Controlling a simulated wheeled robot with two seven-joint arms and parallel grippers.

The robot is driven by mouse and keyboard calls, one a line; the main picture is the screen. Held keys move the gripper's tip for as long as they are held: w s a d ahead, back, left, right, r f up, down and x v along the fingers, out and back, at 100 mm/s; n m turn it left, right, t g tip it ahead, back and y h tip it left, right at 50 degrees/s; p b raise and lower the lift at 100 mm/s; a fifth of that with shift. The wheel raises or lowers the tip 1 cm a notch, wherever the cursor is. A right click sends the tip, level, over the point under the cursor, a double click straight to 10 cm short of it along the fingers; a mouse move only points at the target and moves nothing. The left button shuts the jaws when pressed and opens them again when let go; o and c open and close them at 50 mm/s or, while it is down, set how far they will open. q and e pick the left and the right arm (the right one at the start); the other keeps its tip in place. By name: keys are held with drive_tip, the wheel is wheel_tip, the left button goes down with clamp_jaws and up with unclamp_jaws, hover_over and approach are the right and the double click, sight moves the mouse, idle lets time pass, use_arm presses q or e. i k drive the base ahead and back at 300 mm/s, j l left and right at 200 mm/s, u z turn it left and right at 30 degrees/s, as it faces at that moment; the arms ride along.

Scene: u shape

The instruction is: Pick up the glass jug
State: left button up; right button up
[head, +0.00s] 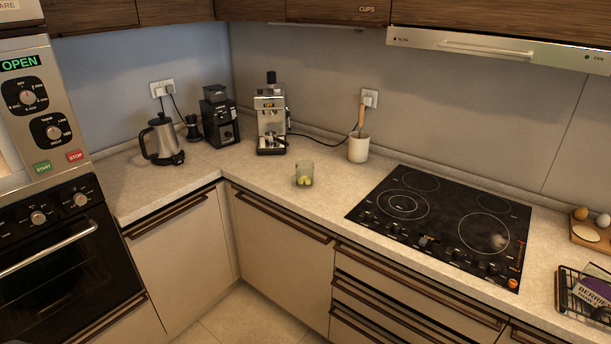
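A small clear glass vessel (304,174), which looks like the glass jug, stands upright on the countertop near its front edge. It has something yellow-green in its lower part. It is left of the black cooktop and in front of the espresso machine. Whether it has a handle is too small to tell. Neither of my grippers shows in the head view.
An espresso machine (270,118), a coffee grinder (219,118) and a kettle (162,142) stand behind and left. A white utensil crock (358,148) is behind right, the cooktop (445,222) at right. Bare countertop (262,177) surrounds the glass.

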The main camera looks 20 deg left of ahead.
sight(301, 177)
drive_tip(key=i+l+u, duration=0.15)
drive_tip(key=i, duration=0.35)
drive_tip(key=i+l+u, duration=0.15)
drive_tip(key=i+l, duration=0.25)
drive_tip(key=i, duration=0.1)
